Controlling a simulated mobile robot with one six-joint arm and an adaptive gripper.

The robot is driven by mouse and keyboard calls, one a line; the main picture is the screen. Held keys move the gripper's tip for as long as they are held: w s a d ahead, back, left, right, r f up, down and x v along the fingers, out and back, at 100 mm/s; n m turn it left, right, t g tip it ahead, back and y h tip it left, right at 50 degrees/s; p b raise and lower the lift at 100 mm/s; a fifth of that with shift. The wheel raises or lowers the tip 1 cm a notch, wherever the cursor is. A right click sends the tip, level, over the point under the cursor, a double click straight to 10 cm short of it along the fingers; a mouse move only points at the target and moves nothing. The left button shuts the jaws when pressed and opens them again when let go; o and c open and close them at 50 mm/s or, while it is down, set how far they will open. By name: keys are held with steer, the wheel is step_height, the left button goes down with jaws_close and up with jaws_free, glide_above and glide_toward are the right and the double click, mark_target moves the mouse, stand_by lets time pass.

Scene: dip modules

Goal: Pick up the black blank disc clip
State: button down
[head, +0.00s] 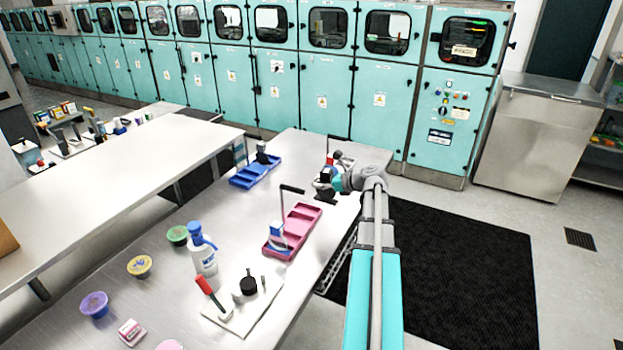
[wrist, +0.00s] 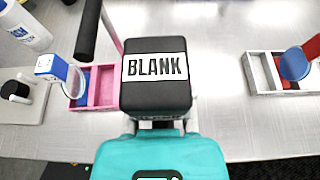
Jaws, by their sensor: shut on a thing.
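The black blank disc clip (wrist: 156,92) is a black block with a white label reading BLANK. It fills the middle of the wrist view, right in front of my teal gripper (wrist: 160,124). My gripper is shut on it; the fingertips are mostly hidden behind the block. In the head view my gripper (head: 334,181) is at the far right part of the table, and the clip there is too small to make out clearly.
A pink tray (head: 304,216) with a blue-and-white clip (head: 278,236) stands nearer on the table. A blue tray (head: 243,181) is to the left. A light grey tray (wrist: 262,88) holds blue and red items. A bottle (head: 203,258) stands at the front.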

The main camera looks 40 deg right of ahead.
steer(key=s, duration=0.1)
steer(key=s+r+p, duration=0.1)
steer(key=s, duration=0.1)
steer(key=s+r, duration=0.1)
steer(key=shift+s, duration=0.3)
